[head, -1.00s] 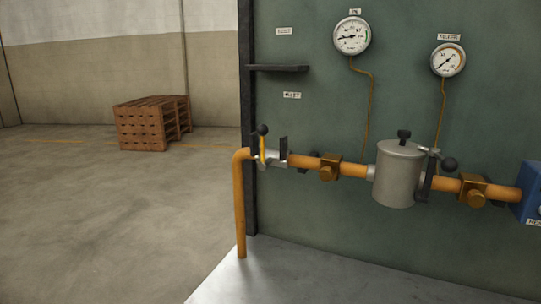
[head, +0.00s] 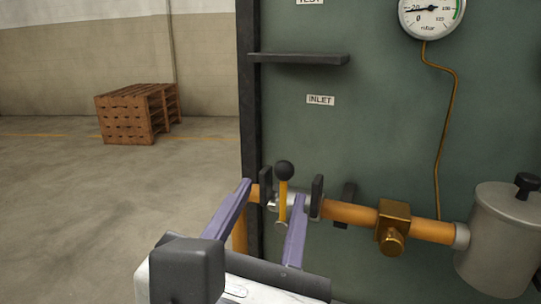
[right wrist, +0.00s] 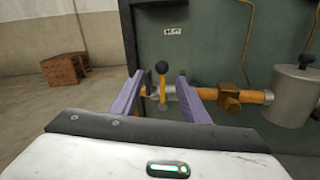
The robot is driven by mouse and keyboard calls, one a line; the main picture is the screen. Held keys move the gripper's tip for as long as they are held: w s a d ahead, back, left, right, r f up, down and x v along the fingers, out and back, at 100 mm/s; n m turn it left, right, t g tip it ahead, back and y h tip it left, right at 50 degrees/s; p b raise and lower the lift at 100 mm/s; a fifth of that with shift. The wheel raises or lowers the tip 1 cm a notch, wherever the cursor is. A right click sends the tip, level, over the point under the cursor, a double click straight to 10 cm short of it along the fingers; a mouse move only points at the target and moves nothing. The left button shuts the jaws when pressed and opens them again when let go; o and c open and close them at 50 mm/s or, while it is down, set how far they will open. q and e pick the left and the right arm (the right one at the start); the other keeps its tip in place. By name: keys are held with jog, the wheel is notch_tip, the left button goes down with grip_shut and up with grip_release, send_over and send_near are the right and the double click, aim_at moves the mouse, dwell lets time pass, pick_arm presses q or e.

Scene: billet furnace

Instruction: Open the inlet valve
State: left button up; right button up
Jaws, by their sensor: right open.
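The inlet valve (head: 292,198) sits on the orange pipe below the INLET label (head: 320,100). Its yellow lever (head: 283,203) stands upright with a black ball knob (head: 284,171) on top, between two dark upright plates. My right gripper (head: 275,205) is open, its purple fingers reaching toward the valve from below and left. In the right wrist view, the yellow lever (right wrist: 162,84) and knob (right wrist: 161,67) show between the spread fingers. I see no finger closed on the lever; the exact gap in depth is hard to tell. My left gripper is not in view.
A dark shelf (head: 298,58) juts from the green panel above the valve. A brass fitting (head: 393,226) and a grey canister (head: 503,240) follow along the pipe to the right. A gauge (head: 432,14) hangs above. A pallet stack (head: 138,113) stands far left on open floor.

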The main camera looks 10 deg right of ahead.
aim_at(283, 176)
jog(key=b+x, duration=0.2)
jog(key=x, duration=0.1)
jog(key=shift+s+d, duration=0.1)
jog(key=shift+d, duration=0.15)
jog(key=b+x, duration=0.1)
jog(key=x, duration=0.3)
jog(key=shift+b+x, duration=0.3)
jog(key=shift+x, duration=0.5)
jog(key=c, duration=0.8)
grip_shut()
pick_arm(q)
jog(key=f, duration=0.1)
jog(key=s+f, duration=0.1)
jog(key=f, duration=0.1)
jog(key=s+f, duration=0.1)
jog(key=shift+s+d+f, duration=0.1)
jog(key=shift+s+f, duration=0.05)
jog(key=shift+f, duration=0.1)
pick_arm(e)
jog(key=shift+w+r, duration=0.1)
jog(key=shift+w, duration=0.15)
